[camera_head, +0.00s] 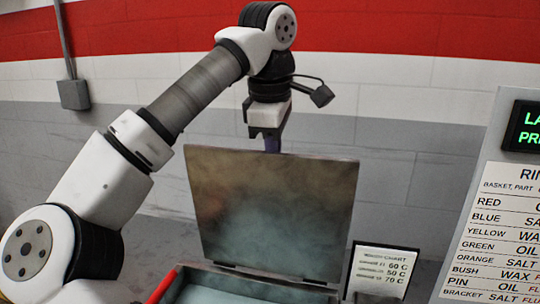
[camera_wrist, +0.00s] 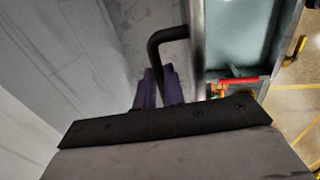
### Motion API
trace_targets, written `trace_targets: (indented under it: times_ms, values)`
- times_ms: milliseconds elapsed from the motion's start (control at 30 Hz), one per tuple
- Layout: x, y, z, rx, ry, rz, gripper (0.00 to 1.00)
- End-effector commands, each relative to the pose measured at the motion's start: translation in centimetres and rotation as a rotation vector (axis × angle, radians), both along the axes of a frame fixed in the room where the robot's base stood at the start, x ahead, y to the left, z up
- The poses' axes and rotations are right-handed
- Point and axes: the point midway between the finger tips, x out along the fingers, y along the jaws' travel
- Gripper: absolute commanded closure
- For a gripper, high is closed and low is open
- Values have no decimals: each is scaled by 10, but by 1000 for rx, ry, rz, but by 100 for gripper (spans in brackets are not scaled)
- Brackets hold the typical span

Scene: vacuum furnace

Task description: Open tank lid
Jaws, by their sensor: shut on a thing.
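The tank lid (camera_head: 272,205) stands raised and close to upright at the back of the tank (camera_head: 245,292), with its stained inner face toward the head camera. My gripper (camera_head: 273,143) is at the lid's top edge, partly hidden behind it. In the wrist view, the purple fingers of my gripper (camera_wrist: 156,88) are shut on the black lid handle (camera_wrist: 158,40), a bent bar. The lid's edge (camera_wrist: 197,45) runs beside the handle, and the tank's pale teal inside (camera_wrist: 238,35) shows beyond it. The exact finger contact is partly hidden by the gripper body.
A small chart card (camera_head: 381,270) stands right of the tank. A large printed sign (camera_head: 505,215) and a green-lettered display (camera_head: 525,128) are at the far right. A wall with a grey conduit box (camera_head: 74,95) is behind. A red part (camera_wrist: 237,82) lies at the tank's edge.

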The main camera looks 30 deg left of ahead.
Motion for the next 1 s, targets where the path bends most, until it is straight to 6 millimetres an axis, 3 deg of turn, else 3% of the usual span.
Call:
trace_targets:
  times_ms: [500, 533, 667, 1000]
  values:
    - [3, 1, -5, -1, 11, -1, 100]
    - [3, 1, -5, -2, 12, -1, 86]
    - [3, 1, -4, -1, 9, -1, 68]
    - [3, 1, -2, -1, 4, 0, 67]
